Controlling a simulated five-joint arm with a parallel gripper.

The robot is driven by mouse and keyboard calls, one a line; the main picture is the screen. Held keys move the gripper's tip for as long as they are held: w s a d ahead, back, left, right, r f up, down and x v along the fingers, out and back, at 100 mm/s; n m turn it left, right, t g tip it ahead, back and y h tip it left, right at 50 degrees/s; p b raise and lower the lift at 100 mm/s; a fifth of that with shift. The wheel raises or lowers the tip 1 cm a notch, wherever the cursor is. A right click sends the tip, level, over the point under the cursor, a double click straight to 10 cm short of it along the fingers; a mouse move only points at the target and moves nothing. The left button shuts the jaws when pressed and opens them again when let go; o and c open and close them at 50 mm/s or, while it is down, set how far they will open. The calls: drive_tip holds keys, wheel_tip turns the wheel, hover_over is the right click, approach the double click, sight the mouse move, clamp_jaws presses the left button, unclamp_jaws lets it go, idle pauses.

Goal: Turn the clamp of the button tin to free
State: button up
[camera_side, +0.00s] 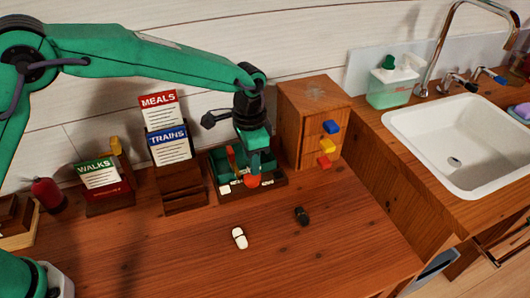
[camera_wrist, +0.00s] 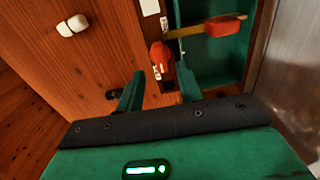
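The button tin (camera_side: 278,182) is a dark wooden tray with green-lined compartments, below my gripper in the side view. Its green inside (camera_wrist: 215,65) fills the right of the wrist view. A red knob (camera_wrist: 161,56), likely the clamp, sits on its wooden edge beside white labels too blurred to read; it also shows in the side view (camera_side: 252,181). My gripper (camera_wrist: 159,72) is open, its two green fingers apart on either side of the knob's line. Whether either finger touches the knob cannot be told. In the side view, my gripper (camera_side: 254,165) points down just above the knob.
A white object (camera_side: 239,238) and a black object (camera_side: 302,215) lie in front of the tin. A red-ended lever (camera_wrist: 224,25) crosses the tin. A wooden cabinet (camera_side: 302,120) stands right behind; card holders (camera_side: 183,195) stand left.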

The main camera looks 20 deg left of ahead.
sight(252, 178)
drive_tip(key=shift+f, duration=2.45)
clamp_jaws()
